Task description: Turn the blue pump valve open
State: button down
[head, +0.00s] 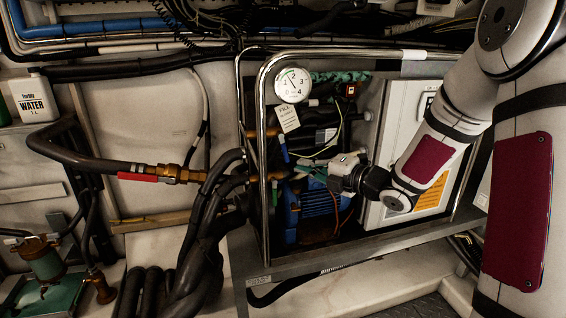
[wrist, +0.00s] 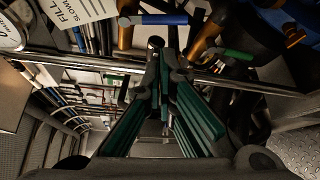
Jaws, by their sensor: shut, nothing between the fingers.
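A small blue valve lever (head: 284,150) hangs nearly upright below the paper tag in the head view. In the wrist view a blue lever (wrist: 165,19) lies across the picture on a brass fitting, just beyond my fingertips. My gripper (head: 299,170) is shut and empty, with its green-padded fingers just below and right of the lever. In the wrist view my gripper (wrist: 166,58) points toward the fittings, and a gap shows between it and the blue lever.
The chrome tube frame (head: 263,130) stands around the unit; a rail (wrist: 240,82) crosses near my fingers. A green lever (wrist: 237,54) is right of the blue one. A pressure gauge (head: 292,84), tag (head: 288,118), blue pump (head: 312,208) and white box (head: 405,125) crowd the space.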

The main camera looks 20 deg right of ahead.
aim_at(285, 158)
jog(key=b+x, duration=0.1)
jog(key=x, duration=0.8)
jog(key=shift+w, duration=0.15)
jog(key=shift+d+n+g+h+b, duration=0.3)
jog(key=shift+d+n+h+b, duration=0.1)
jog(key=shift+n+b, duration=0.4)
jog(key=shift+d, duration=0.1)
jog(key=d+r+n+h+b, duration=0.1)
jog(key=n+h, duration=0.1)
jog(key=d+r+n+g+h+b, duration=0.1)
jog(key=d+n+h, duration=0.1)
jog(key=n, duration=0.1)
jog(key=d+r+n+h+b, duration=0.1)
jog(key=n+h, duration=0.1)
jog(key=shift+d+r+g+h, duration=0.1)
jog(key=shift+d+g+h, duration=0.15)
jog(key=shift+g+h, duration=0.15)
dwell(0.5)
dwell(0.4)
jog(key=shift+r, duration=0.15)
dwell(0.3)
